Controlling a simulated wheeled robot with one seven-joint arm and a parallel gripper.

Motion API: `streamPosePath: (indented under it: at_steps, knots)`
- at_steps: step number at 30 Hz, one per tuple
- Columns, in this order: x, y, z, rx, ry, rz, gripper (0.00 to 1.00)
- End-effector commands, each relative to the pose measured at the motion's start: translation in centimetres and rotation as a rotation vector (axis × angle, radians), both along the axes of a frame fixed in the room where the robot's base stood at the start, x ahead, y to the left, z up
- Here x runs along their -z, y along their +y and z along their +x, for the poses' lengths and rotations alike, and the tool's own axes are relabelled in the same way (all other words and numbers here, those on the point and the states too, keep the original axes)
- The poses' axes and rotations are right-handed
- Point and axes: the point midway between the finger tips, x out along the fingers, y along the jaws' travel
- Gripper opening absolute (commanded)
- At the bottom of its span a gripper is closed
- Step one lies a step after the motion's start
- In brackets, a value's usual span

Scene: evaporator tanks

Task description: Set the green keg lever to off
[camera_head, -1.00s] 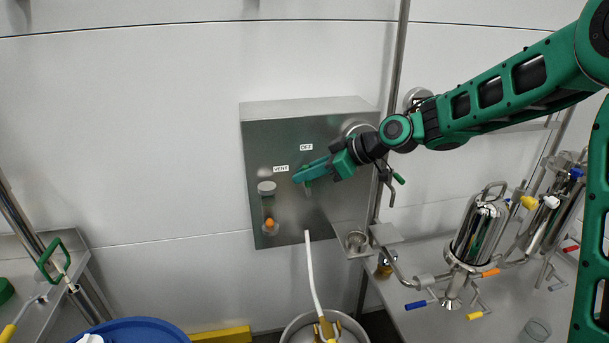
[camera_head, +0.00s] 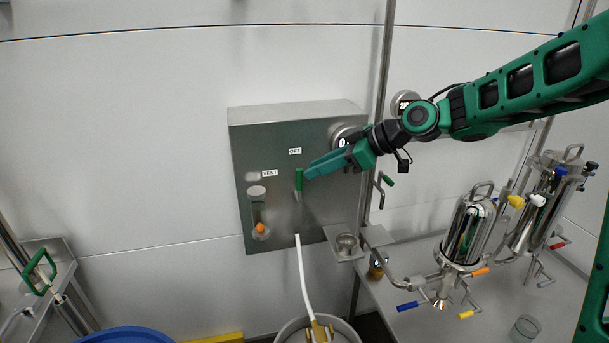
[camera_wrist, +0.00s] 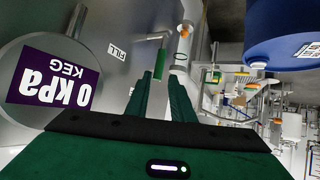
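The green keg lever (camera_head: 298,181) is on the front of a steel control box (camera_head: 270,220). It stands upright, its green handle below the OFF label (camera_head: 295,151). The VENT label (camera_head: 269,173) is to its left. My gripper (camera_head: 308,173) is just right of the lever, its fingers pointing left toward it. In the wrist view the lever (camera_wrist: 160,55) is just beyond the fingertips, and my gripper (camera_wrist: 163,80) shows a gap between its two fingers with nothing in it. I cannot tell whether a fingertip touches the lever.
A round gauge reading 0 kPa KEG (camera_wrist: 58,80) is close beside my gripper. An orange ball in a clear tube (camera_head: 260,228) is at the box's left. A white hose (camera_head: 304,275) hangs below. A vertical pipe (camera_head: 383,110) and steel vessels (camera_head: 467,235) are to the right.

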Motion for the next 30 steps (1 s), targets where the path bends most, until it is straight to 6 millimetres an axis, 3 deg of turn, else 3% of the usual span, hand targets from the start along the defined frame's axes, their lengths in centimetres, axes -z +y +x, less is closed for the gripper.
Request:
streamPosePath:
  at_steps: [6,22,26,30]
  knots:
    - [-1.5,-2.2,-0.7,0.002,0.0,-0.001,0.22]
    - [-1.4,-3.4,-1.2,0.024,0.017,-0.02,0.22]
    - [0.1,-7.3,-2.1,0.143,0.094,-0.104,0.22]
    - [2.4,-14.5,-4.8,0.373,0.242,-0.225,0.22]
